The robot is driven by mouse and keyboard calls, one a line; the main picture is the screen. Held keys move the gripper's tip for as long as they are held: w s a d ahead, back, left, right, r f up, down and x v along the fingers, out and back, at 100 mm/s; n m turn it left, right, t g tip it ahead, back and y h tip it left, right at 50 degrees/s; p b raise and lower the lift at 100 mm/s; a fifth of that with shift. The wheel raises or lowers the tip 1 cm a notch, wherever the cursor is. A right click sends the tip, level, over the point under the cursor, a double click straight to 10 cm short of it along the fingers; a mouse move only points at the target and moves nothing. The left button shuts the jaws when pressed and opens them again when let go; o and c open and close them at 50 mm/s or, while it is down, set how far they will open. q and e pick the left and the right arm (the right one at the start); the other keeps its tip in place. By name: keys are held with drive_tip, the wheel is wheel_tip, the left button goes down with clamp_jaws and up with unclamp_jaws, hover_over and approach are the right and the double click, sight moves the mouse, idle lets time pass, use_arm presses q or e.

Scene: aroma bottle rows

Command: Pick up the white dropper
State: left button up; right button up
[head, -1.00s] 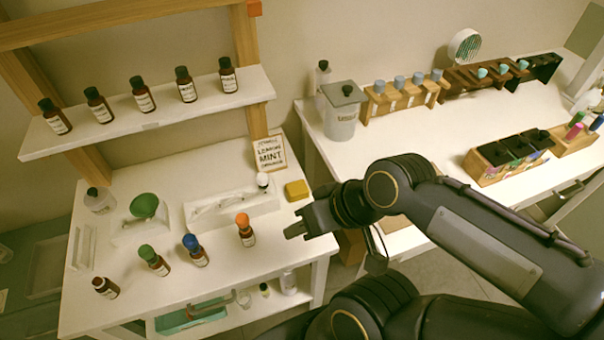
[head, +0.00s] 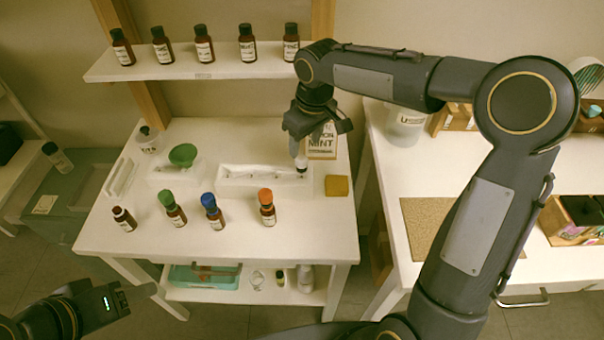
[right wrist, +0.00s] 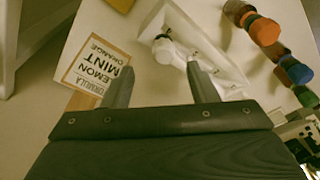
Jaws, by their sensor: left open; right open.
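The white dropper (head: 301,163) shows a white bulb and a dark collar at the right end of the white tray (head: 230,181). In the right wrist view the dropper (right wrist: 165,50) is just beyond the fingertips, roughly between them and apart from them. My right gripper (head: 315,138) hangs above the tray's right end, open and empty; its two spread fingers show in the right wrist view (right wrist: 159,70). My left gripper (head: 130,298) is open at the lower left, in front of the table and far from the dropper. The dropper's lower part is hidden.
A mint sign (head: 323,142) stands close behind the right gripper, and a yellow block (head: 337,186) lies right of the tray. An orange-capped bottle (head: 267,207), blue-capped bottle (head: 212,212) and green-capped bottle (head: 172,208) stand in front. A shelf (head: 190,70) of brown bottles is above.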

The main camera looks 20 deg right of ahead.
sight(302, 157)
drive_tip(key=f, duration=0.5)
drive_tip(key=a+f, duration=0.1)
drive_tip(key=f, duration=0.2)
drive_tip(key=shift+w+f, duration=0.1)
drive_tip(key=shift+w, duration=0.25)
drive_tip(key=c, duration=0.7)
